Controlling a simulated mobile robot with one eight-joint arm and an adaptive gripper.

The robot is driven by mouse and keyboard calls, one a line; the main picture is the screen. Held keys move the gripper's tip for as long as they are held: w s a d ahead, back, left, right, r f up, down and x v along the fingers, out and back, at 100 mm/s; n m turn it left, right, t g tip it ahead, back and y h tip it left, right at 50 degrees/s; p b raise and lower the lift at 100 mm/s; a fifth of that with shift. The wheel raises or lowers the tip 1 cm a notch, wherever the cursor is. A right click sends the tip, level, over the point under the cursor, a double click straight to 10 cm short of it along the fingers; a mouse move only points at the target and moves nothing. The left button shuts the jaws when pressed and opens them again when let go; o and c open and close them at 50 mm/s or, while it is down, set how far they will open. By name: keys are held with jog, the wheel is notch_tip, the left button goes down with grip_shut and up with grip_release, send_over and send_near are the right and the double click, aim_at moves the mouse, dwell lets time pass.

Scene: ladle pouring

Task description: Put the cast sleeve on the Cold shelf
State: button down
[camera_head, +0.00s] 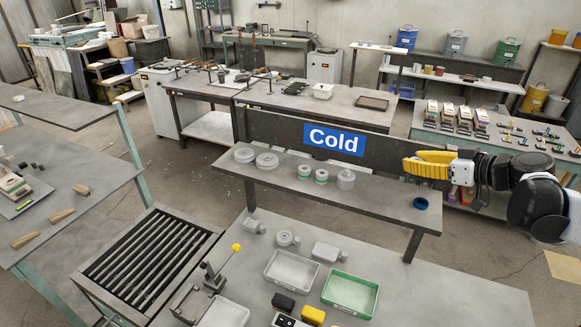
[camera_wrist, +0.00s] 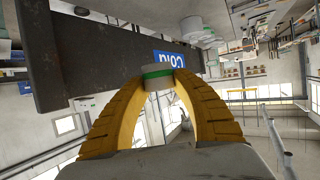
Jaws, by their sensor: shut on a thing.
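My gripper (camera_head: 408,166) is at the right in the head view, above the right end of the Cold shelf (camera_head: 385,205), pointing left. In the wrist view its yellow fingers (camera_wrist: 158,80) are shut on a short grey piece with a green band (camera_wrist: 157,71), seemingly the cast sleeve. In the head view the fingers hide this piece. The blue Cold sign (camera_head: 336,139) is on the dark board at the shelf's back. It also shows, upside down, in the wrist view (camera_wrist: 169,59).
On the shelf stand grey discs (camera_head: 267,161), two small green-banded pieces (camera_head: 305,172) (camera_head: 321,176) and a plain grey cylinder (camera_head: 346,180). A blue ring (camera_head: 421,203) lies near the right end. Bare shelf shows between cylinder and ring. A green tray (camera_head: 350,293) lies on the table in front.

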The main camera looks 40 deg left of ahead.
jog(key=a, duration=0.2)
send_over(351, 185)
jog(key=d, duration=0.3)
jog(key=f, duration=0.6)
jog(key=shift+s+a, duration=0.2)
jog(key=shift+s, duration=0.05)
jog(key=shift+a+f, duration=0.1)
jog(key=shift+f, duration=2.1)
jog(key=shift+s, duration=0.1)
jog(key=shift+f+b, duration=0.15)
jog(key=shift+b, duration=0.2)
jog(key=c, duration=1)
grip_release()
jog(key=shift+c, duration=0.2)
